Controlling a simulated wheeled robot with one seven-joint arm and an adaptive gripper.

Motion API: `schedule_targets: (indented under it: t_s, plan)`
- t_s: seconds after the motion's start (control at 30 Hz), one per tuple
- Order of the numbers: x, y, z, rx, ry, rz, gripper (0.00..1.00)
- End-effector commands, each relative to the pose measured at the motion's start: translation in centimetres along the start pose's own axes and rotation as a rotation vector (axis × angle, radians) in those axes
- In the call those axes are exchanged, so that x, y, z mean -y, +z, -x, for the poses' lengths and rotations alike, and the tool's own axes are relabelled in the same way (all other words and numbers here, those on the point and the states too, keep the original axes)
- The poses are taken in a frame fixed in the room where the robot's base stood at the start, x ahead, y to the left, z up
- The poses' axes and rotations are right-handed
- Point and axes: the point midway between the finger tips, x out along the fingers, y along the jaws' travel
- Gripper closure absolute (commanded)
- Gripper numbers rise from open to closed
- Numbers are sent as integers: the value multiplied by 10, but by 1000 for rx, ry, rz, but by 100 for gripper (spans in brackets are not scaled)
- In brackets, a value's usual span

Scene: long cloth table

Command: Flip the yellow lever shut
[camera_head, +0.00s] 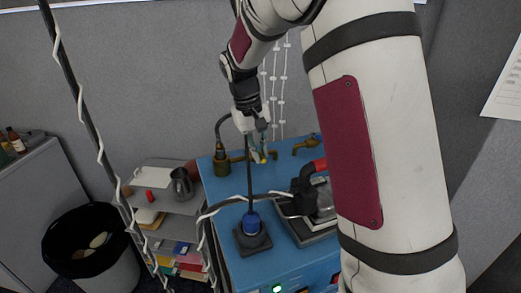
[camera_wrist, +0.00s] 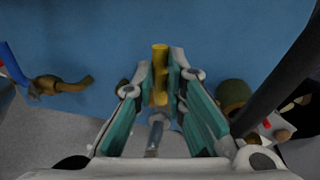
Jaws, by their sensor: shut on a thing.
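The yellow lever (camera_wrist: 160,58) stands between the finger pads of my gripper (camera_wrist: 160,80) in the wrist view, its far end reaching out beyond the fingertips. My gripper is shut on it. In the head view my gripper (camera_head: 259,152) hangs over the back of the blue worktop (camera_head: 224,190), with a small yellow bit of the lever (camera_head: 263,158) showing at the fingertips. The lever's base is largely hidden by the fingers.
A brass fitting (camera_head: 305,146) is right of my gripper, and another with a dark hose (camera_head: 221,160) is left. A dark rod on a blue-collared base (camera_head: 252,234) stands in front. A red-handled machine (camera_head: 311,210) sits at right. A black bin (camera_head: 85,240) stands left.

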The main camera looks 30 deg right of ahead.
Motion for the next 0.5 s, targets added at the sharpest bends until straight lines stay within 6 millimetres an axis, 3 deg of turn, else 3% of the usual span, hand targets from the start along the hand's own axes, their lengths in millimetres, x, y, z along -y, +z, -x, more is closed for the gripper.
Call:
schedule_targets:
  t_s: [0.37,0.4,0.47,0.5]
  plan:
    - [0,-2,2,-5,-1,-8,100]
    - [0,-2,2,-5,-1,-8,83]
    - [0,-2,2,-5,-1,-7,70]
    - [0,-1,2,-4,-1,-7,68]
